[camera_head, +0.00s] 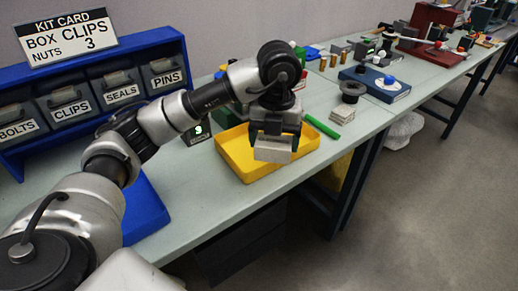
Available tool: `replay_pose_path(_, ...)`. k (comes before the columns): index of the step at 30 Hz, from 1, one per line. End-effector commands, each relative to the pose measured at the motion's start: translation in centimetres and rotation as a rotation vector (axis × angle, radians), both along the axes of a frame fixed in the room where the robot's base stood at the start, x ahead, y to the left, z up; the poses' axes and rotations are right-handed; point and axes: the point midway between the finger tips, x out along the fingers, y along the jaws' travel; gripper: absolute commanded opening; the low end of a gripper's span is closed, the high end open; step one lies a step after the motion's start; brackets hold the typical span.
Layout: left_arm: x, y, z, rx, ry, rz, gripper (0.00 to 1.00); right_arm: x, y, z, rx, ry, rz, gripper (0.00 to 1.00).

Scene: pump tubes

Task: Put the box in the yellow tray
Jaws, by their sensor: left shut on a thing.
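My left gripper (273,136) reaches in from the left and points down over the yellow tray (237,163). It is shut on a light grey box (272,150). The box overlaps the right half of the tray in the picture; I cannot tell whether it touches the tray floor. The visible part of the tray floor, left of the box, is empty. My right gripper is not in view.
A blue bin rack (80,130) with labelled bins stands at the back left under a kit card (66,36). A blue tray (143,208) lies at the front left. A green cylinder (322,127) lies right of the yellow tray. Small parts crowd the bench farther right.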

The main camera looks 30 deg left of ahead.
Motion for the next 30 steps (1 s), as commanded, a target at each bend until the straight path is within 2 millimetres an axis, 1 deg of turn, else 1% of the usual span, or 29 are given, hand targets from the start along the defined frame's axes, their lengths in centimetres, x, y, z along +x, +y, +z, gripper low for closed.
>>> replay_pose_path(1,0.5,1.2,-0.8,0.001,0.005,0.008,0.56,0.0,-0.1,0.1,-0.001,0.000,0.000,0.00)
replay_pose_path(6,2.2,4.8,-3.1,0.001,0.003,0.005,0.56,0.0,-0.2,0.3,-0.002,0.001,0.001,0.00)
replay_pose_path(9,3.1,6.6,-4.3,0.002,0.004,0.004,0.56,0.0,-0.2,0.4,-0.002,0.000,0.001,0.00)
replay_pose_path(13,3.9,8.2,-5.4,0.000,0.002,0.000,0.56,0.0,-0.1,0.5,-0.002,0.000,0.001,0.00)
replay_pose_path(16,4.1,8.7,-5.8,0.001,0.000,-0.002,0.56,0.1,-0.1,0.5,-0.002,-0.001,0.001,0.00)
replay_pose_path(20,4.2,8.8,-6.7,0.001,0.004,-0.004,0.56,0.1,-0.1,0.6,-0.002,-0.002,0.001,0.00)
replay_pose_path(24,4.1,8.8,-8.7,0.001,0.004,-0.004,0.56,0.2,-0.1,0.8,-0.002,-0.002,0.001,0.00)
replay_pose_path(27,4.1,8.8,-9.8,0.000,0.002,-0.005,0.56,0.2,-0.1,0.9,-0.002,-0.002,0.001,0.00)
replay_pose_path(30,4.2,8.8,-9.9,-0.001,-0.001,-0.005,0.56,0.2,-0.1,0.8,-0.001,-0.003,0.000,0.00)
